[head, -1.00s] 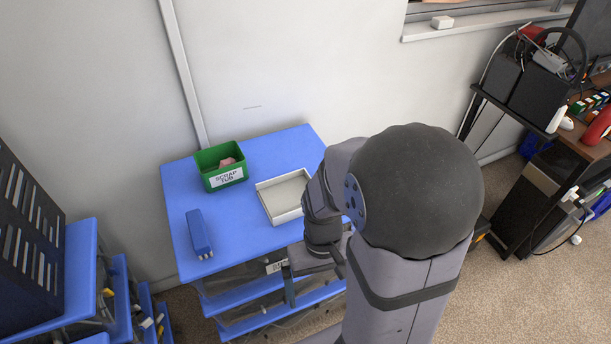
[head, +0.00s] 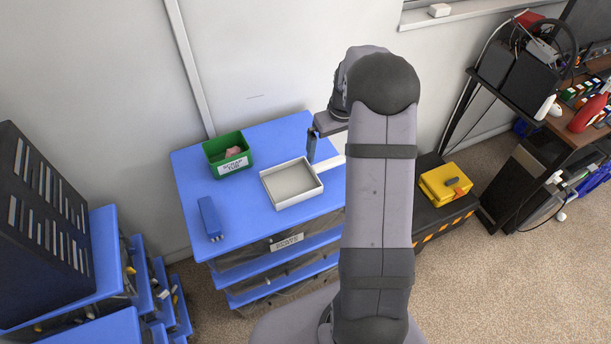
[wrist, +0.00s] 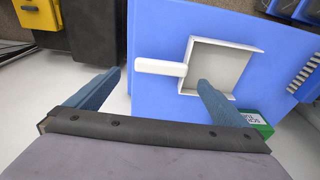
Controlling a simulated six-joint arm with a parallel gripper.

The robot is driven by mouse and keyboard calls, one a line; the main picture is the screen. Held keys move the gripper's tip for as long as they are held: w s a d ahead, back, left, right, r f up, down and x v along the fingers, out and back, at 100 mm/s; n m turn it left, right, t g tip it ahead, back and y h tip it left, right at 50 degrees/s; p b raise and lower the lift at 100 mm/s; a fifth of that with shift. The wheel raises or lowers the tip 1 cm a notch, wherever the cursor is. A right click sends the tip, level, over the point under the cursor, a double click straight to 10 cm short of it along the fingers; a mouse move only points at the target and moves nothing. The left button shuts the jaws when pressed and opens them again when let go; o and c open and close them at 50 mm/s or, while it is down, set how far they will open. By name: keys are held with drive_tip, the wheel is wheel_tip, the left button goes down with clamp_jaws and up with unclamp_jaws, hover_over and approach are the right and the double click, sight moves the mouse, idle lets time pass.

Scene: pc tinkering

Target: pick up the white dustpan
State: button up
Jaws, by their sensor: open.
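The white dustpan (head: 291,198) lies flat on the blue table top. Its pan is a shallow white tray with a grey floor, and its handle (head: 328,163) points right, partly hidden behind my arm. In the wrist view the dustpan's pan (wrist: 241,46) and handle (wrist: 160,67) both show in full outline, apart from a corner behind a finger. My gripper (wrist: 160,90) is open and empty, its two fingers apart on either side of the handle's line and above the table. In the head view only one finger shows clearly, beyond the handle.
The blue table (head: 265,227) also holds a green scrap tub (head: 228,153) and a blue brush-like block (head: 209,217). A black case (head: 444,216) with a yellow box (head: 446,184) stands right of the table. The wall is close behind.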

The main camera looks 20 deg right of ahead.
sight(329, 162)
drive_tip(key=shift+w+a+f+p, duration=0.15)
drive_tip(key=shift+f+p, duration=0.35)
drive_tip(key=shift+f, duration=0.7)
drive_tip(key=shift+w+d+f+p, duration=0.15)
drive_tip(key=shift+f+p, duration=0.35)
drive_tip(key=shift+f, duration=0.7)
drive_tip(key=shift+w+a+f+p, duration=0.2)
drive_tip(key=shift+f+p, duration=0.3)
drive_tip(key=shift+f, duration=0.7)
drive_tip(key=c, duration=1.2)
drive_tip(key=shift+d, duration=0.1)
